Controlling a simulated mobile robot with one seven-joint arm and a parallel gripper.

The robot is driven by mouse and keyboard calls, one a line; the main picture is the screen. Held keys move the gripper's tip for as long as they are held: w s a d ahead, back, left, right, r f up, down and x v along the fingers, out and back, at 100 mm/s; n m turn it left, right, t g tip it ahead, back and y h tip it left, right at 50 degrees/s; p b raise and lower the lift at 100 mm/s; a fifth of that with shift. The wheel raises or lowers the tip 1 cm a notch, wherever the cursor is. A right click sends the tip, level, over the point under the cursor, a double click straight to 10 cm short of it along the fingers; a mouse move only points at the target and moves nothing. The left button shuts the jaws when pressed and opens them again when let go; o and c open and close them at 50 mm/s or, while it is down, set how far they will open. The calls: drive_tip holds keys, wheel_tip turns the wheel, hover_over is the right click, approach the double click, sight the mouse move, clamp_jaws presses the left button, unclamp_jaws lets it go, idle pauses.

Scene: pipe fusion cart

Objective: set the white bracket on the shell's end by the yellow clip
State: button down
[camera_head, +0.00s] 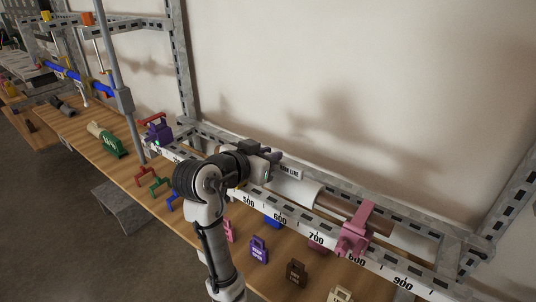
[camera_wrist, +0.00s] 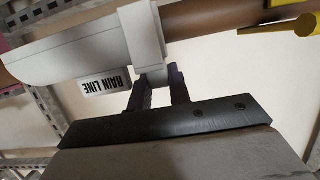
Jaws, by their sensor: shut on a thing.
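The white shell (camera_wrist: 75,45) lies along a brown pipe (camera_wrist: 205,18) in the wrist view and carries a "RAIN LINE" label (camera_wrist: 105,83). The shell also shows beyond my arm in the head view (camera_head: 293,187). The white bracket (camera_wrist: 145,35) stands across the shell's right end in the wrist view, overlapping it. I cannot tell whether it is fully seated. My gripper (camera_wrist: 160,82) is shut on the bracket's lower tab. The yellow clip (camera_wrist: 303,24) is at the upper right, on the pipe, apart from the bracket. In the head view my arm hides the bracket.
A pink clamp (camera_head: 355,232) stands on the numbered rail (camera_head: 330,244), right of the shell. Several coloured pieces, among them a purple one (camera_head: 259,247) and a brown one (camera_head: 296,272), sit on the wooden bench. A purple-red clamp (camera_head: 157,131) is farther left.

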idle(0.3)
drive_tip(key=c, duration=1.2)
unclamp_jaws()
